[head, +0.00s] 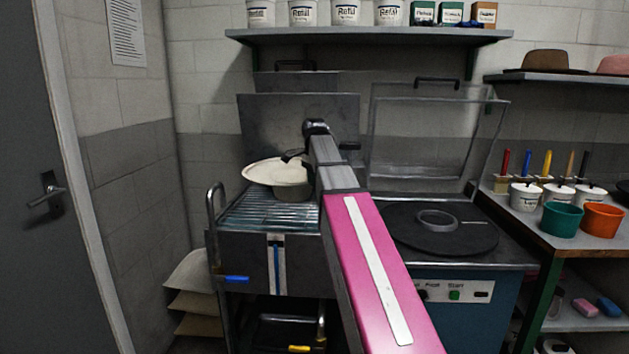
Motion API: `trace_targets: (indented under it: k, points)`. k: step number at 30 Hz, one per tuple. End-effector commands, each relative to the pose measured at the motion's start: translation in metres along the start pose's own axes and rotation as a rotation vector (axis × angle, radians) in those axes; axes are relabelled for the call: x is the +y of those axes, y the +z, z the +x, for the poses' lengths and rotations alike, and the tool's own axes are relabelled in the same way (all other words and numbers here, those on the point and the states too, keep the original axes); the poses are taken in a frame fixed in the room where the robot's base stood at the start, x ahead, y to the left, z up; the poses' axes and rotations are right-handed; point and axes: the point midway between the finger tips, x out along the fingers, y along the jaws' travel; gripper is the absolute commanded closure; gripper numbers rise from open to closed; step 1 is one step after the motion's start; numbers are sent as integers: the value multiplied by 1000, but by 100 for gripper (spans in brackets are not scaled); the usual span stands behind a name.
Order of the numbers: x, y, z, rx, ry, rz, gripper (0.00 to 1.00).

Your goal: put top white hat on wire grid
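The white hat (272,172) is over the back part of the wire grid (258,212), with its wide pale brim showing as a tilted oval. A greyer part below the brim looks like its crown, pointing down; I cannot tell whether it touches the grid. My gripper (293,156) is at the back right edge of the brim, small and dark. My arm hides the right side of the hat and part of the grid. I cannot see whether the fingers are closed on the brim.
A press with a round dark plate (440,228) and a raised clear cover (425,135) stands right of the grid. Stacked tan pieces (192,285) lie at lower left. A shelf (370,36) runs above. A side table (590,240) holds tubs and brushes.

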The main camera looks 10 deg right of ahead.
Motion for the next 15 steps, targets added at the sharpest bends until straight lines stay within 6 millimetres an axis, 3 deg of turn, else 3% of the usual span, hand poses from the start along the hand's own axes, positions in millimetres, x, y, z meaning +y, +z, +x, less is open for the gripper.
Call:
trace_targets:
  k: [15]
  points:
    - [0, 0, 7, 0, -1, 0, 100]
